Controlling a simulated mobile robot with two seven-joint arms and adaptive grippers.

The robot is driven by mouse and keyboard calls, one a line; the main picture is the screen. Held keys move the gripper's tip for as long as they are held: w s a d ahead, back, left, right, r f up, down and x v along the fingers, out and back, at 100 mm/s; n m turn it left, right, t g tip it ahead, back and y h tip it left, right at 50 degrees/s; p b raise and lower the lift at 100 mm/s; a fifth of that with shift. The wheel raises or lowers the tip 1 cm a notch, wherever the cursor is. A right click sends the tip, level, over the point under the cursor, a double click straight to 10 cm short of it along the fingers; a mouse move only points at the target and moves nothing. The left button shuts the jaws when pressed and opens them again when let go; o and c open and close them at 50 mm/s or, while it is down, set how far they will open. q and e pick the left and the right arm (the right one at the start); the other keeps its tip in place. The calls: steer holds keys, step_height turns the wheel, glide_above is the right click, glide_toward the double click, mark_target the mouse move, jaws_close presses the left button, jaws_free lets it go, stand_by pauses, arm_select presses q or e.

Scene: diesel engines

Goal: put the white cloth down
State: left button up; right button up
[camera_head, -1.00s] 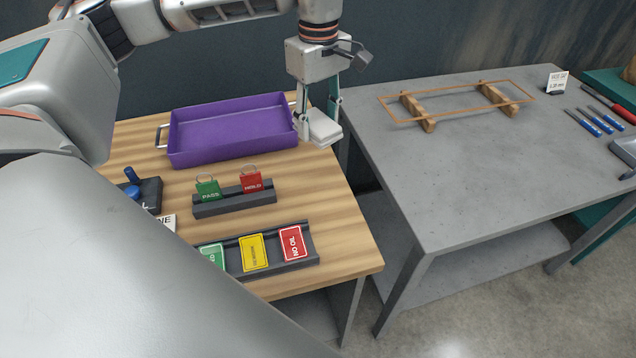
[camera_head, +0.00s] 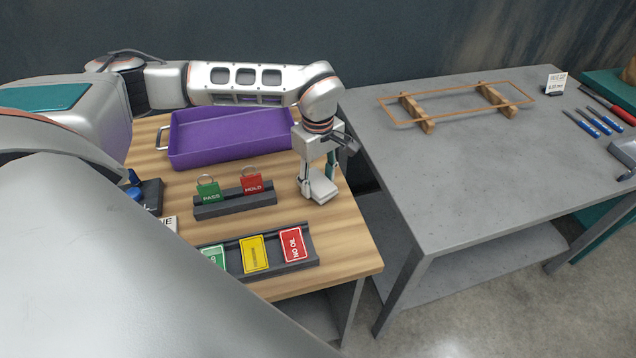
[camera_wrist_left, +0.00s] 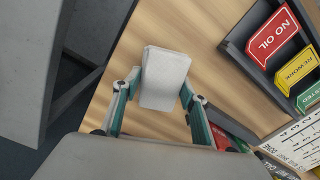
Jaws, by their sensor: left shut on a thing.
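The white cloth (camera_head: 321,188) is a small folded pad over the right part of the wooden table, right of the red HOLD tag. My left gripper (camera_head: 317,190) points down and is shut on the cloth. In the left wrist view the cloth (camera_wrist_left: 164,78) sits between the two fingers, with wood behind it. I cannot tell whether its underside touches the table. My right gripper is not in view.
The purple tray (camera_head: 176,157) stands behind on the wooden table (camera_head: 345,255). Green PASS (camera_head: 208,190) and red HOLD (camera_head: 252,184) tags stand in a dark holder. A card rack (camera_head: 312,248) lies nearer. Bare wood surrounds the cloth. A grey table (camera_head: 440,170) stands right.

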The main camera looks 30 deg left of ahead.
mark_target(318, 180)
arm_select(q)
steer(key=shift+f, duration=0.8)
steer(key=o, duration=1)
steer(key=shift+f, duration=0.15)
step_height(318, 180, up, 12)
steer(key=shift+r+b, duration=0.2)
steer(key=shift+b, duration=0.4)
